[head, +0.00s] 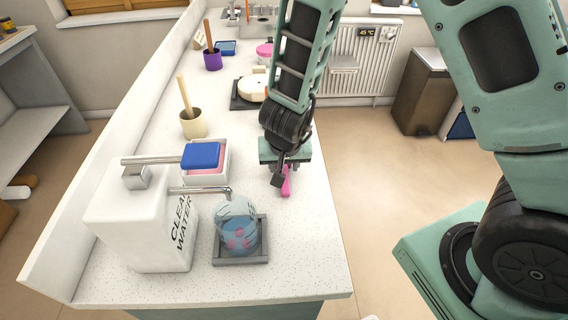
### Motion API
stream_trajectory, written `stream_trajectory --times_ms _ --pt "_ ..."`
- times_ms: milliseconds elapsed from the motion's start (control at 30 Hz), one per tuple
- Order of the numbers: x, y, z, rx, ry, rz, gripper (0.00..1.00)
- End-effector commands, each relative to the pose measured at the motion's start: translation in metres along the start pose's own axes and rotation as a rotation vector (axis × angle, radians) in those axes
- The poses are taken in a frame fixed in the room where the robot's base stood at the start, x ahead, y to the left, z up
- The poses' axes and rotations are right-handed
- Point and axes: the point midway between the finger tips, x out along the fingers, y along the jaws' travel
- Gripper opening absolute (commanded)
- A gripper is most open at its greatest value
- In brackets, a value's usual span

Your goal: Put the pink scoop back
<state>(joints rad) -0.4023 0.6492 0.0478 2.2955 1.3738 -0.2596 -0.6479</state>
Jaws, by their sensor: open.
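The pink scoop (287,183) shows as a narrow pink piece on the right part of the white counter (305,232). My gripper (281,178) is open and points down right at it. One dark finger is in front of the scoop's left side. The rest of the scoop is hidden by my gripper, and I cannot tell whether the fingers touch it. A white open box (223,178) with pink contents (208,171) stands left of my gripper, with a blue block (201,155) over its near part.
A white clean water tank (150,235) with a metal spout stands front left. Under the spout is a glass of blue water (240,243) on a grey tray (262,258). The counter's right front is clear.

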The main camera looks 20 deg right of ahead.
Motion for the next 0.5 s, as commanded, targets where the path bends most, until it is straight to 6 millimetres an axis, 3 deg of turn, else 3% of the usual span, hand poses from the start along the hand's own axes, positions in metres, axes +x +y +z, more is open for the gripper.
stream_trajectory --times_ms 167,500 --pt "-0.025 -0.001 -0.002 -0.002 0.001 -0.001 0.41" --pt "-0.095 0.000 -0.003 0.001 0.001 -0.002 0.41"
